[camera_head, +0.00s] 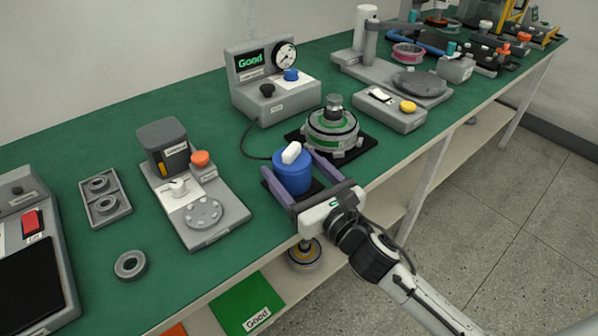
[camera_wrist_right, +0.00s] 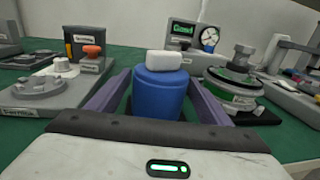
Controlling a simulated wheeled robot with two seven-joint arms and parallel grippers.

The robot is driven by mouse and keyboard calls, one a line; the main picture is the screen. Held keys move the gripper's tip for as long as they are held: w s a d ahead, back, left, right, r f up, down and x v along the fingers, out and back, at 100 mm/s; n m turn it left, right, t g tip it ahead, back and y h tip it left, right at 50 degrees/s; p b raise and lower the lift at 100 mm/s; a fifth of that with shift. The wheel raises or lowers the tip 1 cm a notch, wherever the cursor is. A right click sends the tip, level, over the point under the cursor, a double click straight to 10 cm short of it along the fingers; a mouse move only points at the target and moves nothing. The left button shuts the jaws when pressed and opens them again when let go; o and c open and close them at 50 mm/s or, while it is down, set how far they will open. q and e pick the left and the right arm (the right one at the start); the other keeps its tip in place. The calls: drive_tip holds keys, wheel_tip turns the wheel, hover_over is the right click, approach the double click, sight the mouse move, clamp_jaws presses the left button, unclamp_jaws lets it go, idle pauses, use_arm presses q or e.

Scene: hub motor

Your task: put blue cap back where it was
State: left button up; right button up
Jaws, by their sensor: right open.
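The blue cap (camera_head: 292,171), a blue cylinder with a white handle on top, stands upright on a small dark pad near the table's front edge. It also shows in the right wrist view (camera_wrist_right: 158,95), between the purple fingers. My right gripper (camera_head: 293,166) is open, with one finger on each side of the cap. I cannot tell whether the fingers touch it. The hub motor (camera_head: 332,131), a round grey and green part with a metal knob on top, sits on a black base just behind and right of the cap. My left gripper is not in view.
A grey tester (camera_head: 270,100) with a "Good" screen and gauge stands behind. A press-like station (camera_head: 190,200) with an orange button stands left. A grey box with a yellow button (camera_head: 390,110) stands right. A loose ring (camera_head: 130,265) lies front left. Green table (camera_head: 100,160) shows bare between stations.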

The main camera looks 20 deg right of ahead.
drive_tip(key=b+v, duration=0.1)
drive_tip(key=v, duration=1.1)
drive_tip(key=shift+r, duration=0.2)
